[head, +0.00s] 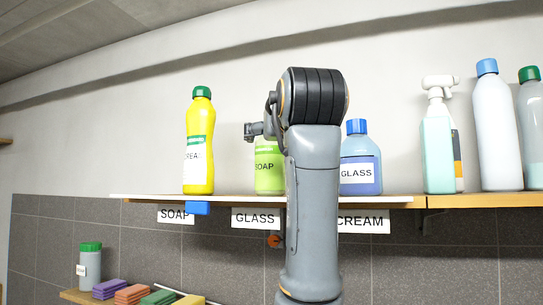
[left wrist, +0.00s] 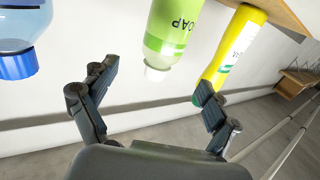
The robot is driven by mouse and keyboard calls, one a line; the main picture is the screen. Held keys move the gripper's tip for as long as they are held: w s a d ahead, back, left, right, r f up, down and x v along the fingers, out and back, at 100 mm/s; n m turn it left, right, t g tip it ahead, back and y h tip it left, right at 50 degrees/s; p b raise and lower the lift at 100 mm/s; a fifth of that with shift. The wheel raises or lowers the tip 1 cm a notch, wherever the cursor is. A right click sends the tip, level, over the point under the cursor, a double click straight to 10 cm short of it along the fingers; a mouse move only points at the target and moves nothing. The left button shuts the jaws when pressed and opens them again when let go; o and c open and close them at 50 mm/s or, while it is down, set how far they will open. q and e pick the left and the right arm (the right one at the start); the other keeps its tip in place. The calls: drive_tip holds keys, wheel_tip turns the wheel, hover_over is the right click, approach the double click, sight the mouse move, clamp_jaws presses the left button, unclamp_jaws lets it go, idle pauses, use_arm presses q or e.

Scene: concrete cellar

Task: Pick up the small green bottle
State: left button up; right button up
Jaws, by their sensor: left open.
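The small green bottle (head: 268,174), labelled SOAP, stands upright on the white shelf board (head: 130,197). In the head view my left arm hides its right side and top. My left gripper (head: 258,129) is at its cap height, and part of the gripper is hidden behind my arm. The left wrist view, which is upside down, shows the green bottle (left wrist: 172,30) with its pale cap between the two spread fingers of the gripper (left wrist: 155,82). The fingers are open and not touching it. My right gripper is not in view.
A yellow CREAM bottle (head: 200,145) stands left of the green one, and a blue GLASS bottle (head: 361,165) right of it. Spray and tall bottles (head: 495,130) stand farther right. Labels SOAP, GLASS and CREAM hang below the board. Sponges (head: 132,294) lie on a lower shelf.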

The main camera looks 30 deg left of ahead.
sight(271, 146)
use_arm(q)
drive_tip(key=p+x, duration=0.1)
drive_tip(key=x, duration=0.2)
drive_tip(key=shift+w+a+f, duration=0.15)
drive_tip(key=shift+w+a, duration=0.05)
drive_tip(key=shift+a, duration=0.15)
drive_tip(key=shift+w+a+f, duration=0.15)
drive_tip(key=shift+w+a, duration=0.3)
drive_tip(key=shift+a, duration=0.05)
drive_tip(key=shift+w+a+f, duration=0.15)
drive_tip(key=shift+w+a, duration=0.25)
drive_tip(key=shift+a, duration=0.05)
drive_tip(key=shift+w+a+r+p, duration=0.3)
drive_tip(key=shift+w+a+p, duration=0.3)
drive_tip(key=shift+p, duration=0.4)
drive_tip(key=p+x, duration=0.1)
drive_tip(key=x, duration=0.1)
drive_tip(key=shift+w+f, duration=0.15)
drive_tip(key=shift+w, duration=0.15)
drive_tip(key=shift+w+a+f, duration=0.15)
drive_tip(key=shift+a, duration=0.1)
drive_tip(key=shift+d, duration=0.25)
drive_tip(key=c, duration=1.2)
drive_tip(key=shift+c, duration=1.2)
drive_tip(key=shift+a, duration=0.1)
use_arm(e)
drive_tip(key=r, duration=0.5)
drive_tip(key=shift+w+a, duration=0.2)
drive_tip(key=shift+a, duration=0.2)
